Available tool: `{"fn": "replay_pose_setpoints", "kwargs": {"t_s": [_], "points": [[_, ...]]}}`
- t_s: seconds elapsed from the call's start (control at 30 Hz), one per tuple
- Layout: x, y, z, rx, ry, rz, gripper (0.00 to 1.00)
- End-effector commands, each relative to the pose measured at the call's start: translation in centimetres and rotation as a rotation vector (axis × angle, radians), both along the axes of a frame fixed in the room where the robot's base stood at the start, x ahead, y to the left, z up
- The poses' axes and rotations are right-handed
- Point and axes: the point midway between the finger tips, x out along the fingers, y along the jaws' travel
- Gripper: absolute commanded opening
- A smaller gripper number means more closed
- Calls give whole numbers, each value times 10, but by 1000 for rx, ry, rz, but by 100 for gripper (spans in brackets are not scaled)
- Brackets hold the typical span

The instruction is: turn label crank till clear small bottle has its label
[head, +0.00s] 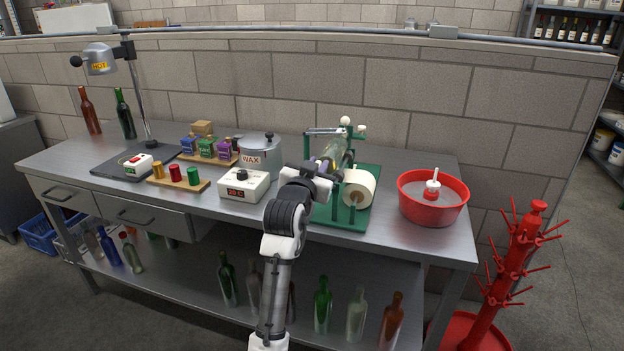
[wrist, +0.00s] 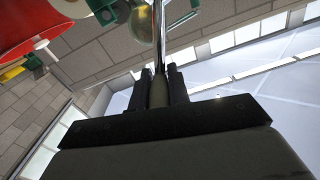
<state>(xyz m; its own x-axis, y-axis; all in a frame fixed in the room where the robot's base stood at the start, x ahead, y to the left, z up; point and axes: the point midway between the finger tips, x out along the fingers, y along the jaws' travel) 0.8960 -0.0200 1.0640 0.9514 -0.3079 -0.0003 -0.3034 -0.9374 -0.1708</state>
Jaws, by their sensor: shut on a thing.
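The green labelling machine (head: 322,214) stands on the right half of the steel bench, with a white label roll (head: 358,188) at its front. A clear, slightly greenish bottle (head: 336,151) lies across its top; I cannot tell whether it bears a label. The bottle's round end shows in the wrist view (wrist: 142,25). My gripper (wrist: 160,76) is shut on the handle of the label crank (wrist: 158,38), whose thin metal arm runs up from between the fingers. In the head view my wrist hides the crank and the machine's left side.
A red basin (head: 430,209) with a white-topped thing stands right of the machine. The wax pot (head: 260,155) and a white control box (head: 243,186) stand close left. A red bottle tree (head: 505,270) stands on the floor at right.

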Motion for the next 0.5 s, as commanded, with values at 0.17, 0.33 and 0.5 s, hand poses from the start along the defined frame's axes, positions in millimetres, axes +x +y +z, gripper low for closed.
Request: {"fn": "replay_pose_setpoints", "kwargs": {"t_s": [0.17, 0.33, 0.5], "points": [[-3, -13, -12, 161, -55, -4, 0], [-6, -23, -20, 315, -104, -2, 0], [-9, -32, -29, 469, -155, -1, 0]]}}
